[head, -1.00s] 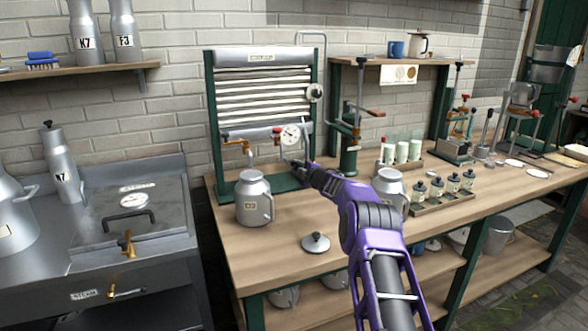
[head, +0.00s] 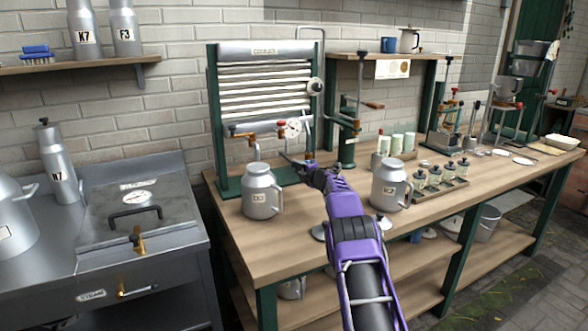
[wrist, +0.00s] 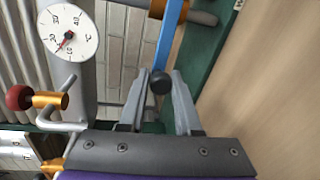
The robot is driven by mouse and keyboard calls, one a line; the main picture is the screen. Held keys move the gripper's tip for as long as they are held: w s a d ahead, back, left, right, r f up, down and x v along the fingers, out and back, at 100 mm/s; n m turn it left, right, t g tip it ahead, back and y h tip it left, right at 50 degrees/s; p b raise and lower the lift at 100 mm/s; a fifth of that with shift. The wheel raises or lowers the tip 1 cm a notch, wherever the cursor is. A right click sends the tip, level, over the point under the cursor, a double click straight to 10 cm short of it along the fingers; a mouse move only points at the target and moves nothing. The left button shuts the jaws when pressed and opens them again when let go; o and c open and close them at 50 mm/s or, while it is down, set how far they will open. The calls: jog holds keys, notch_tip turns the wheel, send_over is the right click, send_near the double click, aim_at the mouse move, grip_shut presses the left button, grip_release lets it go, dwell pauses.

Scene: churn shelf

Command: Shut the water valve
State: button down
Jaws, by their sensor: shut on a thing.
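A blue lever (wrist: 170,42) with a black ball end (wrist: 160,82) shows in the wrist view, joined to a brass fitting (wrist: 157,8) at the top edge. I take it as the water valve's handle. My gripper (wrist: 160,90) has its two grey fingers on either side of the lever's ball end and is shut on it. In the head view my gripper (head: 299,163) is at the lower right of the ribbed cooler (head: 264,85). The lever itself is too small to make out there.
A red-knobbed brass tap (wrist: 38,99) and a round dial (wrist: 68,32) are beside the fingers in the wrist view. On the bench (head: 285,245) stand a metal can (head: 262,193), another can (head: 389,187) and a rack of small jars (head: 440,180).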

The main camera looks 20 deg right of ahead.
dwell(0.7)
jog(key=c, duration=0.6)
grip_release()
jog(key=shift+f, duration=0.1)
jog(key=shift+s+d, duration=0.1)
jog(key=shift+d, duration=0.05)
jog(key=v, duration=0.2)
jog(key=shift+s+p, duration=0.3)
jog(key=v, duration=1.4)
jog(key=shift+s+d+r, duration=0.1)
jog(key=shift+s+r, duration=0.1)
jog(key=shift+s, duration=0.1)
